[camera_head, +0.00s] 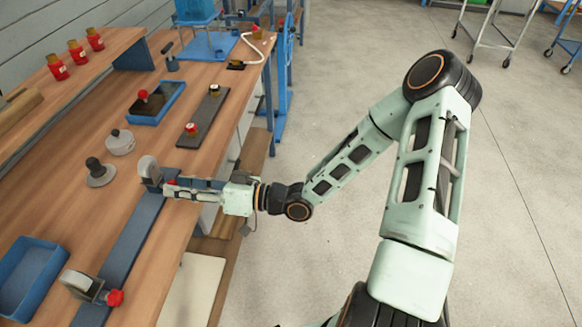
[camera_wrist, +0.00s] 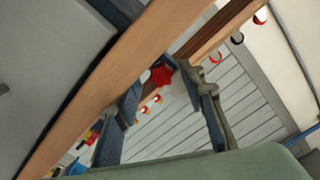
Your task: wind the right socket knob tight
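A blue-grey rail (camera_head: 130,240) on the bench carries two grey sockets with round discs. The far socket (camera_head: 149,172) is at my gripper, and a bit of its red knob (camera_head: 171,183) shows by the fingertips. In the wrist view this star-shaped red knob (camera_wrist: 160,76) is between my fingertips, with a gap to the fingers. My gripper (camera_head: 172,189) is open, reaching in from the bench's front edge; contact with the knob cannot be told. The near socket (camera_head: 82,284) has a red star knob (camera_head: 115,298) in full view.
A blue tray (camera_head: 27,275) lies left of the rail. A dark round-knobbed piece (camera_head: 98,170) and a grey round piece (camera_head: 120,142) stand behind the far socket.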

